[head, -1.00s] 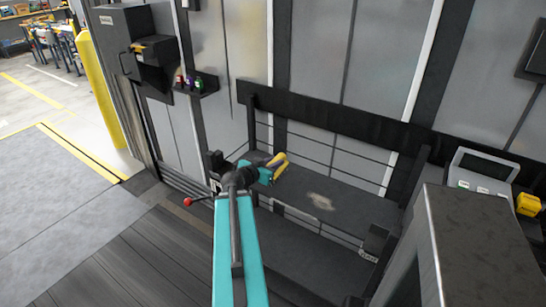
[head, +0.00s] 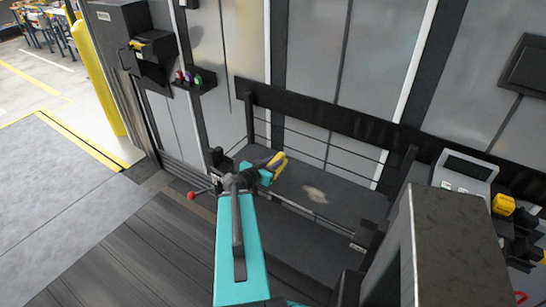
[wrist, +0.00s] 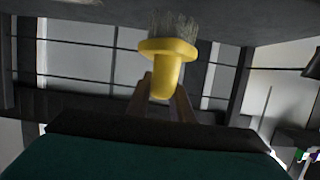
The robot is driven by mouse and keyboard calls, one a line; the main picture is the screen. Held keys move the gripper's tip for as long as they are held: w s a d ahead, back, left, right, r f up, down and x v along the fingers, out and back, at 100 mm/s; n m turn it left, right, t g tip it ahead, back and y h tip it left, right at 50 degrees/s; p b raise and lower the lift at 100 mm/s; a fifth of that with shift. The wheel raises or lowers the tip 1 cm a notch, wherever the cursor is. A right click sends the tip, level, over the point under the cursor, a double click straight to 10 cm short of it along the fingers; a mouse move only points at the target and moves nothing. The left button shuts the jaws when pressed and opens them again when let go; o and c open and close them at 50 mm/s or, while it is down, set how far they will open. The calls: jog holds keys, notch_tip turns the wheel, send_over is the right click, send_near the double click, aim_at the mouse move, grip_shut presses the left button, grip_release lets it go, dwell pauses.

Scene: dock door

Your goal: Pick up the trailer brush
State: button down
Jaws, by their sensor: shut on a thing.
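The trailer brush (wrist: 168,52) has a yellow handle with a wide collar and grey bristles, which point up in the wrist view. My gripper (wrist: 163,92) is shut on its handle, with one finger on each side. In the head view the yellow of the brush (head: 279,163) shows at the end of my teal arm, above or over the dark grey shelf. The bristles are hard to make out there. In the wrist view the bristle tips come close to a grey surface; I cannot tell whether they touch it.
The dark shelf (head: 335,202) has a pale dusty patch and rails behind it. A grey metal box (head: 455,245) stands at the right, beside a console with a screen (head: 466,170) and a yellow item (head: 503,204). A red-knobbed lever (head: 192,195) sticks out left of my gripper.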

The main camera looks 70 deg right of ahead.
jog(key=shift+s+a+p, duration=0.2)
jog(key=shift+a+p, duration=0.15)
jog(key=shift+p, duration=0.7)
